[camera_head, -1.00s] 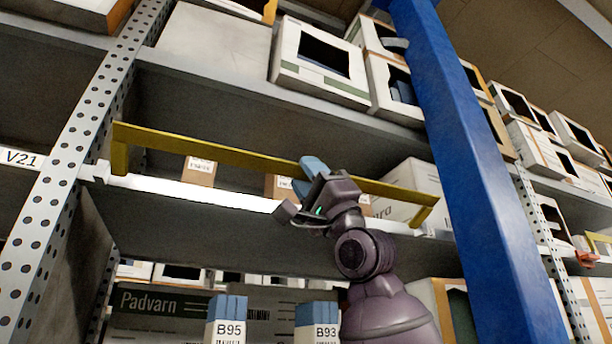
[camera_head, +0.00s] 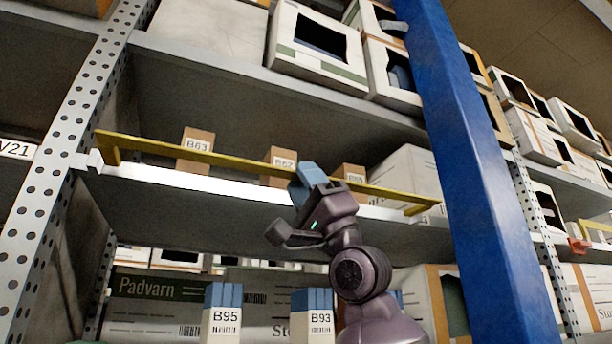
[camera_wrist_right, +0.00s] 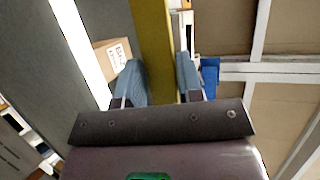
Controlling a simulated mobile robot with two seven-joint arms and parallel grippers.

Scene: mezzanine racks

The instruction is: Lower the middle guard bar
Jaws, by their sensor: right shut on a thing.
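The yellow middle guard bar (camera_head: 240,161) runs across the front of the middle shelf in the head view, with a bent end at each side. It stands out in front of the white shelf edge (camera_head: 150,174), a little above it. My right gripper (camera_head: 308,175) is shut on the bar, right of its middle. In the right wrist view the bar (camera_wrist_right: 152,45) passes between the two blue fingers (camera_wrist_right: 160,82). My left gripper is not in view.
Small cartons (camera_head: 195,150) stand on the shelf behind the bar. A blue post (camera_head: 470,170) rises close to the right of my arm. A perforated rack upright (camera_head: 65,150) is at the left. Labelled boxes (camera_head: 226,315) sit on the shelf below.

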